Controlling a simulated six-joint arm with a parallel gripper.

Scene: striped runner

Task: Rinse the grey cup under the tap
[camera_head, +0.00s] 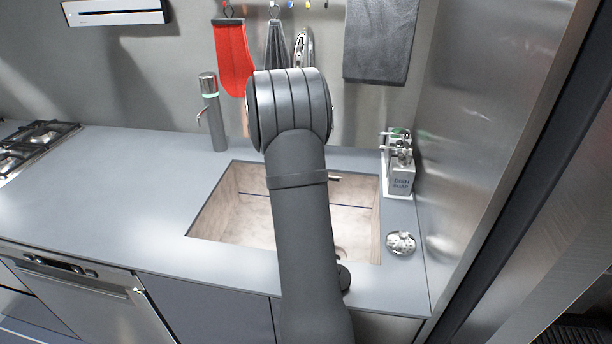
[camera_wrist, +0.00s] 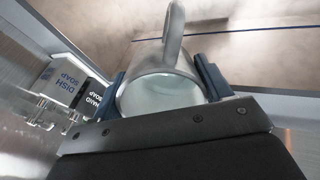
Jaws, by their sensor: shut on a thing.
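The grey cup (camera_wrist: 150,66) is between the two dark blue fingers of my gripper (camera_wrist: 164,82) in the wrist view. The fingers are shut on its sides. A curved grey piece that looks like its handle points to the top of the picture. Its round end looks pale; I cannot tell whether there is water in it. In the head view my arm hides both cup and gripper. The tap (camera_head: 215,118) is a grey cylinder with a short spout, standing behind the sink's back left corner. I see no running water. The sink (camera_head: 250,222) is a beige rectangular basin, partly behind my arm.
A dish soap holder (camera_head: 401,182) stands right of the sink and also shows in the wrist view (camera_wrist: 62,88). A small round dish (camera_head: 401,242) is in front of it. A metal wall (camera_head: 480,110) bounds the right. The counter (camera_head: 130,190) left of the sink is clear.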

